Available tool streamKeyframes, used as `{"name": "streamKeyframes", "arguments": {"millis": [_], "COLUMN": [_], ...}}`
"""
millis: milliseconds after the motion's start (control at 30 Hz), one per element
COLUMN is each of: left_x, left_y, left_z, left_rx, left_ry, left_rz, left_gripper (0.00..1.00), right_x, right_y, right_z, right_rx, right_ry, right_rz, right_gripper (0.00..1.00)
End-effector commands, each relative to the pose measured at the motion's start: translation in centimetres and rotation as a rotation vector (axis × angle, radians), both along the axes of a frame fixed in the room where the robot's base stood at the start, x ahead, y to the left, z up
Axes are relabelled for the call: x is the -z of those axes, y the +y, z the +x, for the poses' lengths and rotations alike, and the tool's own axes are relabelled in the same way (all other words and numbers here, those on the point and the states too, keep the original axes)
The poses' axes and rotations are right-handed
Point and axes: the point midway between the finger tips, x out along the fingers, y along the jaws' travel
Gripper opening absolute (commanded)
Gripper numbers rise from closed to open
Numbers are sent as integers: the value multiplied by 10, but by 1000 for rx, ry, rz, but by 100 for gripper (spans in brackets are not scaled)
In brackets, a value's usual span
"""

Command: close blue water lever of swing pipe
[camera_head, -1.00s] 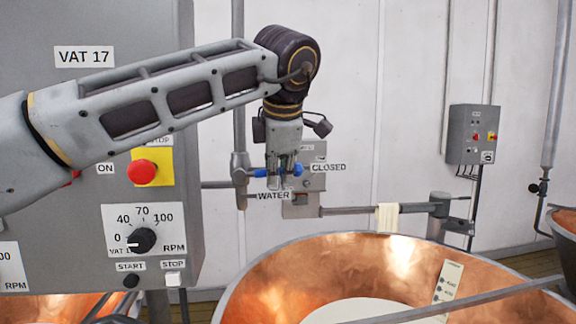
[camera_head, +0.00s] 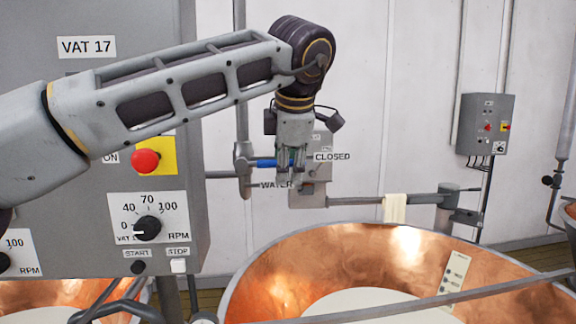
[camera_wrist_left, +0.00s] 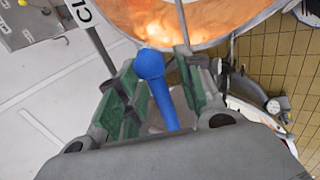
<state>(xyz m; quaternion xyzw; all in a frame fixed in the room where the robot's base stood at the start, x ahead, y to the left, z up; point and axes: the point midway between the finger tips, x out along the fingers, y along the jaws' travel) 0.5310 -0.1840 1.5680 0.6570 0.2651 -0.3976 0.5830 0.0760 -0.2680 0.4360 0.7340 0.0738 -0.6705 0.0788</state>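The blue water lever (camera_head: 266,163) lies roughly level on the swing pipe's valve in the camera_head view, between the WATER label (camera_head: 272,185) and the CLOSED label (camera_head: 332,157). My left gripper (camera_head: 291,168) points down over the lever and hides part of it. In the left wrist view the blue lever (camera_wrist_left: 152,68), with its rounded end, lies between the green-padded fingers of the left gripper (camera_wrist_left: 160,75). The fingers stand apart with a gap on the left side of the lever; contact on the right side is unclear. My right gripper is not in view.
The swing pipe (camera_head: 355,202) runs right above the copper vat (camera_head: 255,275). The grey VAT 17 control panel (camera_head: 75,215) stands close on the left, behind my arm. A grey box (camera_head: 485,125) hangs on the white wall at right.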

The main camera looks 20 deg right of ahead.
Motion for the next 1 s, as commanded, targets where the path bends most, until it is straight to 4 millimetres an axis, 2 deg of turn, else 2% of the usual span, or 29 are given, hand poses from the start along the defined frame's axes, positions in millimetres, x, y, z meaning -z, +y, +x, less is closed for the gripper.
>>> {"name": "streamKeyframes", "arguments": {"millis": [167, 367, 1000], "left_x": [-4, -17, -89], "left_y": [2, 2, 6], "left_z": [-1, -9, -59], "left_rx": [-4, -4, 2], "left_ry": [0, -3, -2], "left_rz": [0, -1, 2], "left_gripper": [36, 36, 36], "right_x": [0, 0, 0], "right_y": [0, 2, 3], "right_z": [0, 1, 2], "right_rx": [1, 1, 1], "right_ry": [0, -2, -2], "right_rz": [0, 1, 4], "right_gripper": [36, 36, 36]}}
